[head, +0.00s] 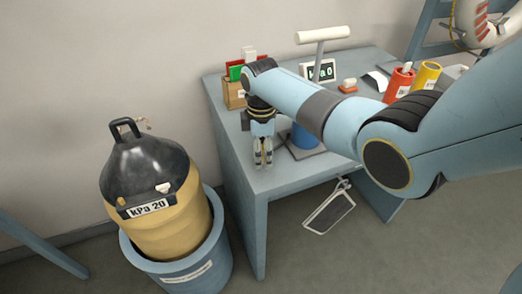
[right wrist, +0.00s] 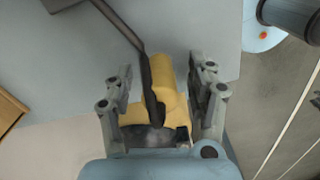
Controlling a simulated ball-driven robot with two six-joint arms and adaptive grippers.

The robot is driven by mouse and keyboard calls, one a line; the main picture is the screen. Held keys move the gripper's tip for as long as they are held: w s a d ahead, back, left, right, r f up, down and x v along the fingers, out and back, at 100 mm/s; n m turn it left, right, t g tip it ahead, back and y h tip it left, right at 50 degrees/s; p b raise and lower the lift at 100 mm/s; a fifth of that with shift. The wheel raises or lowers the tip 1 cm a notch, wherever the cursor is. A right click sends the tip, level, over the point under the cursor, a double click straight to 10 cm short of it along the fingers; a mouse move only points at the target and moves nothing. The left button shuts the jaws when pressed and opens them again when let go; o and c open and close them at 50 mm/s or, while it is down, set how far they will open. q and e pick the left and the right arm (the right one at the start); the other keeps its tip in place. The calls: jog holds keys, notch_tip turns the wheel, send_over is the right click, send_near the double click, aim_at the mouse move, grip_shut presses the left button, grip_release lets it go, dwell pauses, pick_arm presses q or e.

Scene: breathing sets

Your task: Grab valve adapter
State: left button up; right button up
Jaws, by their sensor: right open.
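A yellow piece with a black strip, seemingly the valve adapter (right wrist: 168,92), shows in the right wrist view between the fingers of my right gripper (right wrist: 160,78). The fingers stand apart on either side of it, and I cannot tell whether they touch it. In the head view my right gripper (head: 263,163) points down over the left part of the blue-grey table (head: 240,183); the adapter cannot be made out there. My left gripper is not in view.
A tan and black tank marked kPa 20 (head: 177,217) stands in a blue tub (head: 190,279) left of the table. A wooden box (head: 234,97), a display (head: 318,71), a red can (head: 398,84) and a yellow can (head: 427,75) stand on the table.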

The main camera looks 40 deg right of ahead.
jog(key=shift+c, duration=0.2)
grip_shut()
jog(key=shift+r, duration=0.1)
